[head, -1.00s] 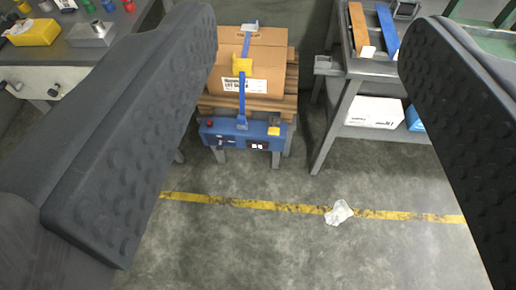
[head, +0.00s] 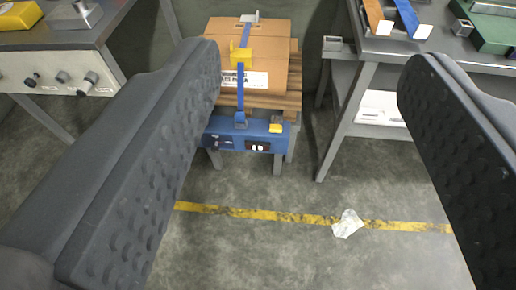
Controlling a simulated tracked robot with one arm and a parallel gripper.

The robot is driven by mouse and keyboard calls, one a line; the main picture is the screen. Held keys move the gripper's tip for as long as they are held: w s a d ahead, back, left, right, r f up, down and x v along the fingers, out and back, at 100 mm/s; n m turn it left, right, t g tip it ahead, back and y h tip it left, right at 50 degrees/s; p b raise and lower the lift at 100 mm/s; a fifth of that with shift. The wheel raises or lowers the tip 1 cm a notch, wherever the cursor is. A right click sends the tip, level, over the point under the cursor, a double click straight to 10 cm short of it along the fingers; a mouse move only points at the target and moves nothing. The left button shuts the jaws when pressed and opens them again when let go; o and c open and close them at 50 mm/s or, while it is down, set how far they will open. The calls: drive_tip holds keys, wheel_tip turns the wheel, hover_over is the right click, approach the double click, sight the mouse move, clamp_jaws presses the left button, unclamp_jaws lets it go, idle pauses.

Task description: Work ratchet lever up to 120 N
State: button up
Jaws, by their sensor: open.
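A cardboard box (head: 268,50) with a white label sits on a wooden pallet (head: 285,101) at the upper middle. A blue strap (head: 241,102) runs over it, with a yellow ratchet piece (head: 241,57) on the box. A blue unit (head: 245,134) with a small dark display (head: 257,147) stands at the front; its digits are too small to read surely. My gripper (head: 310,75) is open and empty. Its two dark padded fingers frame the box from nearer the camera, touching nothing visible. The left finger covers part of the box's left side.
A grey bench (head: 85,42) with knobs stands at left. A metal table (head: 420,50) with wood and blue bars stands at right. A crumpled white cloth (head: 347,224) lies by the yellow floor line (head: 280,216).

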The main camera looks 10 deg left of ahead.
drive_tip(key=shift+r, duration=0.1)
drive_tip(key=c, duration=0.8)
drive_tip(key=shift+r+p, duration=0.25)
drive_tip(key=shift+p, duration=0.1)
clamp_jaws()
wheel_tip(320, 180, up, 15)
drive_tip(key=p, duration=1.5)
